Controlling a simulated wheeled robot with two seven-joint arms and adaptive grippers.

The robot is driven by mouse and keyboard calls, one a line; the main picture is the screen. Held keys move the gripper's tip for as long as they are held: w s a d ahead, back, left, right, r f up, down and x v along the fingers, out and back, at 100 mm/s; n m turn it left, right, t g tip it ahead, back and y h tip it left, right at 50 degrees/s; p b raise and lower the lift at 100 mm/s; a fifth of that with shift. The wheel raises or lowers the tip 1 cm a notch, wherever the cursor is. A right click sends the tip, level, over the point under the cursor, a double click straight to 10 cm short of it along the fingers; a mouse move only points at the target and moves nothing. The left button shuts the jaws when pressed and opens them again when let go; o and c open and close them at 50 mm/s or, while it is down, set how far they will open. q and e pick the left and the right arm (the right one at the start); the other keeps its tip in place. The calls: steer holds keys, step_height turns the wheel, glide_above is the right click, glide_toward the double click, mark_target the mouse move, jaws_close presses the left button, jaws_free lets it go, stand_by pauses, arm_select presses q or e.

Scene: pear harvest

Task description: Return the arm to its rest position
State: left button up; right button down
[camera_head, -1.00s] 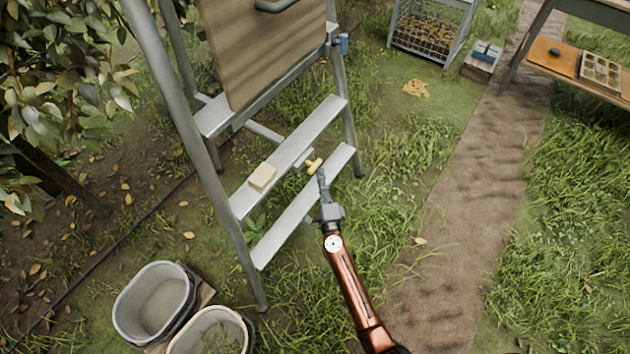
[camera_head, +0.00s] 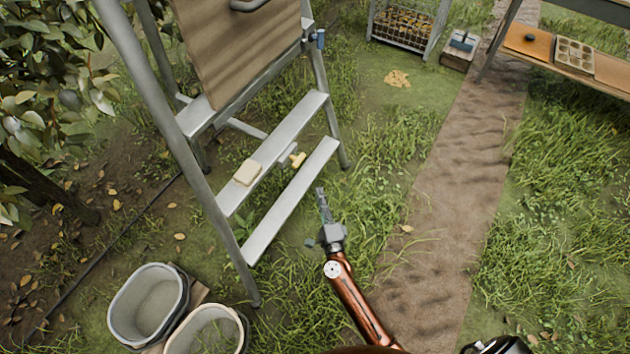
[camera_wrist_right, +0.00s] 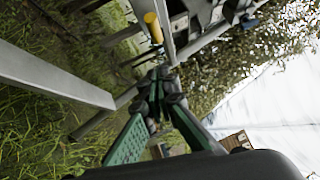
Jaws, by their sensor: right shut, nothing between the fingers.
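My right arm, copper-coloured, comes in from the bottom of the head view. Its gripper (camera_head: 322,205) is shut and empty, held over the grass just right of the ladder's lower step and apart from it. In the right wrist view the gripper's green-padded fingers (camera_wrist_right: 158,85) meet at their tips with nothing between them. A small yellow-handled item (camera_head: 297,160) is at the ladder's steps; its yellow end (camera_wrist_right: 153,28) shows beyond the fingertips in the wrist view. My left gripper is not in view.
The metal stepladder (camera_head: 289,202) stands left of my gripper, with a pale block (camera_head: 248,172) on a step. Two buckets (camera_head: 112,308) stand at the lower left. A wire crate (camera_head: 428,47) and a wooden bench (camera_head: 608,82) are at the back right. The dirt path (camera_head: 450,200) is clear.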

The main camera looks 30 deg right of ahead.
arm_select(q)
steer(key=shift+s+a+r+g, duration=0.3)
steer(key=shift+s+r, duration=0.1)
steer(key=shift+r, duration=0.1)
arm_select(e)
steer(key=v, duration=0.2)
steer(key=shift+s, duration=0.3)
